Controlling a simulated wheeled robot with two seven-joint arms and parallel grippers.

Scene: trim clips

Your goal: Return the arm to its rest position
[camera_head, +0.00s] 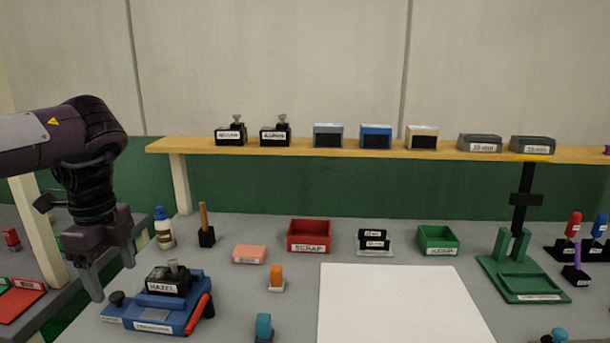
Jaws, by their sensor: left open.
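My left arm comes in from the left, and its gripper (112,272) hangs with fingers pointing down. The gripper is open and nothing shows between its fingers. It is just behind and to the left of a blue fixture (150,319) on the table. A black block labelled HAZEL (168,282) with a grey knob sits on that fixture. My right gripper is not in view.
A wooden shelf (300,150) with several labelled blocks runs along the back. A red SCRAP bin (309,236), a green bin (438,240) and a green stand (525,283) are on the table. A bottle (163,230) stands right of my gripper. A white sheet (400,305) lies bare at front.

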